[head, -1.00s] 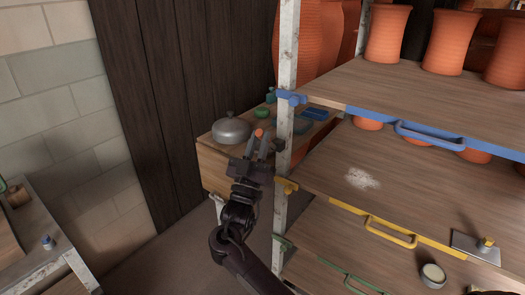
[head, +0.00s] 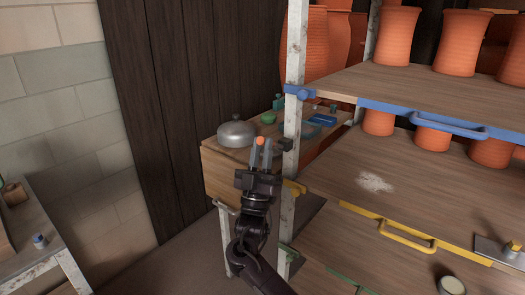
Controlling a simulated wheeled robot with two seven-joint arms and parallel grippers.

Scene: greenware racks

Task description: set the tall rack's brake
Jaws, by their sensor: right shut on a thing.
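The tall rack (head: 297,68) stands at the right, with white, worn posts and wooden shelf boards edged in blue, yellow and green. Its foot and its brake do not show. My right gripper (head: 261,152) is in front of and just left of the rack's near left post, fingers pointing away from me. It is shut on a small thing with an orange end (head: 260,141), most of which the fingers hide. I cannot tell whether this thing is part of the rack. My left gripper is out of view.
Orange pots (head: 396,35) stand on the rack's boards. A metal scraper (head: 497,254) and a small pot (head: 451,286) lie on a lower board. Behind is a wooden bench (head: 221,175) with a grey lidded pot (head: 237,132). Another table (head: 40,262) stands left; floor shows between.

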